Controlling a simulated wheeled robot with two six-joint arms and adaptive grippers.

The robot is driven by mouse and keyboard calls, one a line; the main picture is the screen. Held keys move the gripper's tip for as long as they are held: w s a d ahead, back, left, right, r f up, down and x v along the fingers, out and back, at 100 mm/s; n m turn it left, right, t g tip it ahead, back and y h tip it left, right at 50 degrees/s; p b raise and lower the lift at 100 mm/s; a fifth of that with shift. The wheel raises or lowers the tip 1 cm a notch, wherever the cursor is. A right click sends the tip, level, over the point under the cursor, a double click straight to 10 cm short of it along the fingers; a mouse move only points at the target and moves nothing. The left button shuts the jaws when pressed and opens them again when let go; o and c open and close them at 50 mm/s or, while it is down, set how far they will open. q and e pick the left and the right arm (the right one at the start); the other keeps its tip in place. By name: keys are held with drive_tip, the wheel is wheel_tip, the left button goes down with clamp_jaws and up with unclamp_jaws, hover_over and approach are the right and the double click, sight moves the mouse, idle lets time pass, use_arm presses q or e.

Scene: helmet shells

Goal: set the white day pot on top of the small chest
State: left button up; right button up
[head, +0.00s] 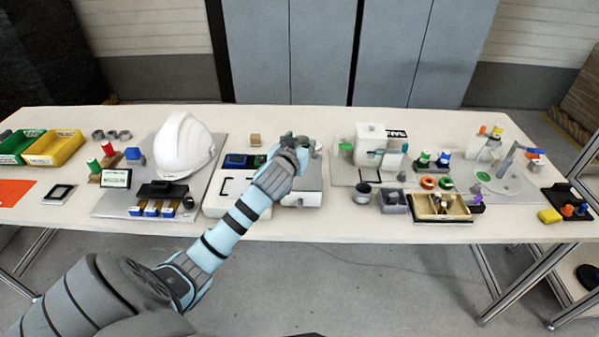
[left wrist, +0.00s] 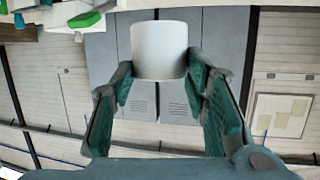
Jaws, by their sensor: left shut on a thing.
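The white day pot (left wrist: 159,50) is a plain pale cylinder between the fingertips of my left gripper (left wrist: 160,82) in the left wrist view. The fingers are shut on its sides. In the head view my left gripper (head: 298,146) is over the middle of the table and hides most or all of the pot. Below it is a low box with a grey top and white front (head: 310,180); it may be the small chest, but my gripper and arm partly cover it. I cannot tell the gap between pot and box. My right gripper is not in view.
A white helmet shell (head: 184,146) stands on a grey board at the left. Yellow (head: 55,148) and green bins stand farther left. A white machine (head: 370,143) and a wooden compartment tray (head: 425,214) stand to the right. Bare tabletop (head: 350,226) shows along the front edge.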

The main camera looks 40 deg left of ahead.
use_arm(q)
wheel_tip(320, 180, down, 8)
drive_tip(key=shift+d+r+b, duration=0.1)
drive_tip(key=shift+r+b, duration=0.1)
drive_tip(key=shift+b, duration=0.65)
drive_tip(key=o, duration=0.9)
drive_tip(key=p+v, duration=0.2)
drive_tip(key=v, duration=1)
drive_tip(key=shift+r, duration=0.15)
